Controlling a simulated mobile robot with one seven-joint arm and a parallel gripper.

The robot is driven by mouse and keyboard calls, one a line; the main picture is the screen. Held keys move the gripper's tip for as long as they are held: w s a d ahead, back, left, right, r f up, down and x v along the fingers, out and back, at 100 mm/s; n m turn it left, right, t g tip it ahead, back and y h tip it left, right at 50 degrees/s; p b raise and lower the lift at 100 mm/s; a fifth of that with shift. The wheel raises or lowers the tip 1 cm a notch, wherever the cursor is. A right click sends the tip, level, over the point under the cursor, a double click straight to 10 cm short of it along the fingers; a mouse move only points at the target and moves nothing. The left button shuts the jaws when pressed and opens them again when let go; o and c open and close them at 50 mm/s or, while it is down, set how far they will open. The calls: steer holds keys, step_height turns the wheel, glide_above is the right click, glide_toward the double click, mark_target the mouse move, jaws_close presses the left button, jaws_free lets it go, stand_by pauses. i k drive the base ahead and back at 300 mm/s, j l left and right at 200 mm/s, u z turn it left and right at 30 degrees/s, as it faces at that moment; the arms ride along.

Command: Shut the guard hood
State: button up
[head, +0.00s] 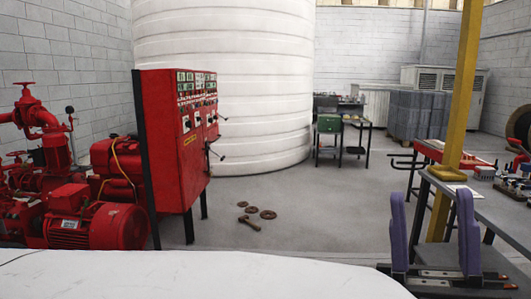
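I cannot make out a guard hood for certain. The red pumpset (60,180) stands at the left, with a red motor (98,228) low in front and pipework with a valve behind. No raised or open hood can be clearly told on it. My gripper (432,200) is at the lower right, with its two purple fingers upright and wide apart. Nothing is between them, and it is well to the right of the pumpset, in front of the workbench.
A red control cabinet (178,140) on legs stands beside the pumpset. A large white tank (240,85) is behind it. Loose rusty parts (267,214) lie on the floor. A yellow post (458,110) and a workbench (505,218) are at the right. The middle floor is otherwise clear.

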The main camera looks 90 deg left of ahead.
mark_target(51, 183)
steer(key=j+u, duration=0.15)
steer(key=u, duration=1.2)
steer(key=j+u, duration=0.2)
steer(key=u, duration=0.2)
steer(key=j+u, duration=0.2)
steer(key=u, duration=0.2)
steer(key=i+j+u, duration=0.1)
steer(key=u, duration=0.3)
steer(key=i+j+u, duration=0.15)
steer(key=u, duration=0.2)
steer(key=i+j+u, duration=0.2)
steer(key=u, duration=0.2)
steer(key=i+j+u, duration=0.2)
steer(key=u, duration=0.15)
steer(key=i+j+u, duration=0.15)
steer(key=i+u, duration=0.15)
steer(key=i, duration=0.25)
steer(key=i+u, duration=0.25)
steer(key=i, duration=0.35)
steer(key=i+j, duration=0.1)
steer(key=i, duration=0.65)
steer(key=i+j+z, duration=0.35)
steer(key=i+j, duration=0.15)
steer(key=i+j+z, duration=0.4)
steer(key=i+j, duration=0.15)
steer(key=j, duration=0.15)
